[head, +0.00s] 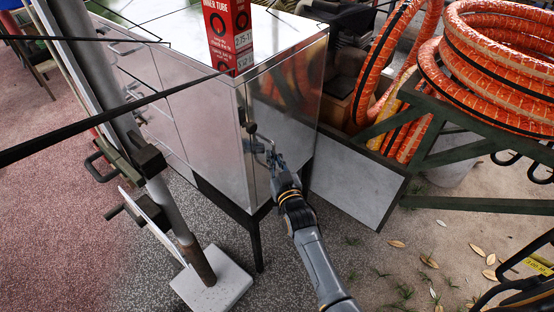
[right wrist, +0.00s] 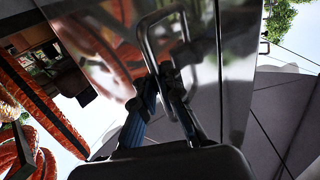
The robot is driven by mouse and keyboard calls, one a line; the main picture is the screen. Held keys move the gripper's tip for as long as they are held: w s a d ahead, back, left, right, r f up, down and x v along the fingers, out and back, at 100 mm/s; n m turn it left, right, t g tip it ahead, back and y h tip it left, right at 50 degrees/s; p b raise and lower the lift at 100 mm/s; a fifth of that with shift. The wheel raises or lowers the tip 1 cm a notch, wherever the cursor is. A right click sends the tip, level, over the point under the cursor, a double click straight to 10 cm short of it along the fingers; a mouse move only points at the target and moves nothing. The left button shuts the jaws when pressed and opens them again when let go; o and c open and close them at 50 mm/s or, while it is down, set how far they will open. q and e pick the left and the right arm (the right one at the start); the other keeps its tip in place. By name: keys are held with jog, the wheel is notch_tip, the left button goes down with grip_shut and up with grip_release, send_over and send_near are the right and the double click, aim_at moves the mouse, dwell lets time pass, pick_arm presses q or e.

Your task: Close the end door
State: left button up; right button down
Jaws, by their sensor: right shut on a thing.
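The silver metal cabinet (head: 190,110) stands in the middle of the head view. Its shiny end door (head: 290,95) faces right and mirrors the orange hoses. I cannot tell whether a narrow gap stays at the door's edge. My right gripper (head: 272,158) is at the door's near edge. In the right wrist view its fingers (right wrist: 165,82) are shut on a bent metal bar handle (right wrist: 146,38) on the reflective door (right wrist: 110,50). The handle is partly hidden by the fingers. My left gripper is not in view.
A red box (head: 229,35) stands on the cabinet top. A flat grey panel (head: 358,185) juts out low at the cabinet's right. Orange hoses (head: 490,65) lie on a green frame (head: 450,135). A post on a pale base (head: 212,280) stands at the front left.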

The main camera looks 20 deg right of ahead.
jog(key=c, duration=1.6)
grip_release()
jog(key=shift+a+f, duration=0.15)
jog(key=shift+a, duration=0.1)
jog(key=shift+o, duration=0.5)
jog(key=s, duration=1.2)
jog(key=shift+d, duration=0.3)
jog(key=s+f+n+g+y, duration=0.1)
jog(key=s+f+g, duration=0.45)
jog(key=f, duration=0.85)
jog(key=s+f+n+g, duration=0.1)
jog(key=s+f+g, duration=0.2)
jog(key=s+f, duration=0.85)
jog(key=s+d+f+g, duration=0.4)
jog(key=s+f, duration=0.6)
jog(key=s, duration=0.3)
jog(key=s+d+f+g+h, duration=0.1)
jog(key=s+d+f+g, duration=0.3)
jog(key=s+f, duration=0.6)
jog(key=s, duration=0.3)
jog(key=shift+s+d+f+h, duration=0.25)
jog(key=shift+s+d+h, duration=0.05)
jog(key=shift+s+d, duration=0.1)
